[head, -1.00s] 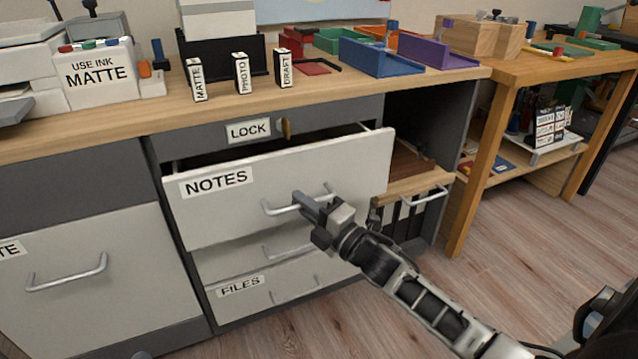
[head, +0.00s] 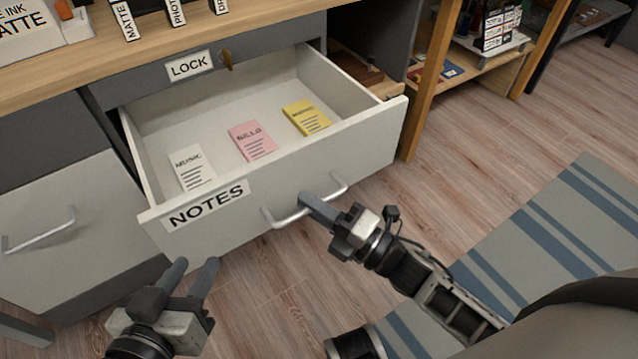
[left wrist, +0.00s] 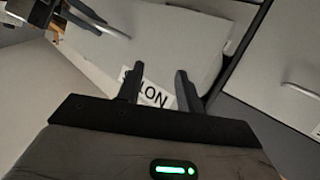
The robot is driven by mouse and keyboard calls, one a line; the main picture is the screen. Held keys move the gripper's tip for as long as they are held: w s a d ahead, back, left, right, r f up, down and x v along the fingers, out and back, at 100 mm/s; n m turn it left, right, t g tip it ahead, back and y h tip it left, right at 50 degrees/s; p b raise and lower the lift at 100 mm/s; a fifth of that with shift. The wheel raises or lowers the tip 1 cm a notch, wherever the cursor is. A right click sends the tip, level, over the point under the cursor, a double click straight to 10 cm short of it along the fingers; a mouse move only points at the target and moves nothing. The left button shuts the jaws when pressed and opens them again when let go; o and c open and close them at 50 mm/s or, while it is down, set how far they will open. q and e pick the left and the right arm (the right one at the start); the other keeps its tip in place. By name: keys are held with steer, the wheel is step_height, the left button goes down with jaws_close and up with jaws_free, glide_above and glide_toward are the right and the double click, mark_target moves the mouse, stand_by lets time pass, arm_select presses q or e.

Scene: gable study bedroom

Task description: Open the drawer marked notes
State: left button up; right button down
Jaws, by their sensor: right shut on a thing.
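The drawer marked NOTES (head: 375,146) is pulled well out in the head view. Its label (head: 206,205) is on the left of the front and its bar handle (head: 287,221) is in the middle. Inside lie a white pad (head: 190,168), a pink pad (head: 252,141) and a yellow pad (head: 307,117). My right gripper (head: 308,203) is shut on the handle. My left gripper (head: 193,272) is open and empty, in front of the drawer's lower left. In the left wrist view, the NOTES label (left wrist: 150,90) shows partly behind the left fingers (left wrist: 158,85).
A LOCK label (head: 190,65) and a key (head: 226,60) are on the panel above the drawer. A closed drawer with a handle (head: 38,232) is to the left. A striped rug (head: 560,225) lies on the wooden floor at the right.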

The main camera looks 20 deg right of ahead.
arm_select(q)
steer(key=shift+d, duration=0.15)
arm_select(e)
steer(key=shift+s+d, duration=0.1)
steer(key=shift+s, duration=0.25)
arm_select(q)
steer(key=shift+w, duration=0.1)
steer(key=shift+w+r, duration=0.1)
arm_select(e)
steer(key=c, duration=1.5)
jaws_free()
arm_select(q)
steer(key=shift+a+f+g+p, duration=0.25)
steer(key=shift+f+g+p, duration=0.05)
steer(key=shift+f+p, duration=0.35)
arm_select(e)
steer(key=v, duration=1.6)
